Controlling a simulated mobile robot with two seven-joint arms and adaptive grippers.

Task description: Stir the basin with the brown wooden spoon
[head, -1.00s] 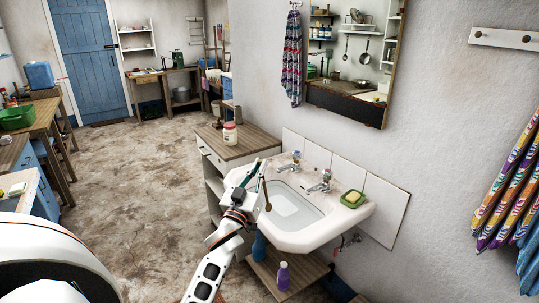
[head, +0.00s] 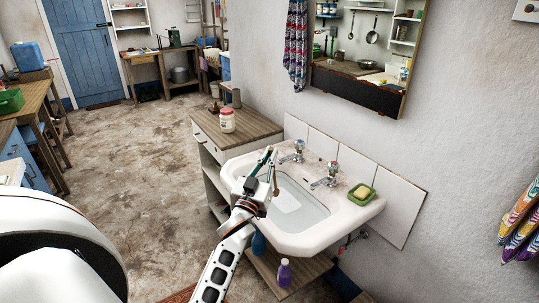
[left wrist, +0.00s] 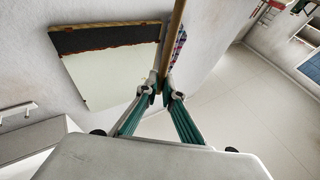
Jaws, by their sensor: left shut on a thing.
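The white basin (head: 317,240) is fixed to the wall, with two taps at its back and pale water or a pale bottom inside. My left gripper (head: 268,165) is over the basin's left side, shut on the brown wooden spoon (head: 276,184). The spoon points down over the basin's left inner part; I cannot tell whether its end touches the water. In the left wrist view the spoon's handle (left wrist: 175,45) runs up from between the green fingertips (left wrist: 165,92). My right gripper is out of view.
A green soap dish (head: 362,196) sits on the basin's right rim. A wooden-topped cabinet (head: 252,132) with a white jar (head: 227,120) adjoins the left side. A purple bottle (head: 284,273) stands on the shelf below. A mirror (head: 358,70) hangs above.

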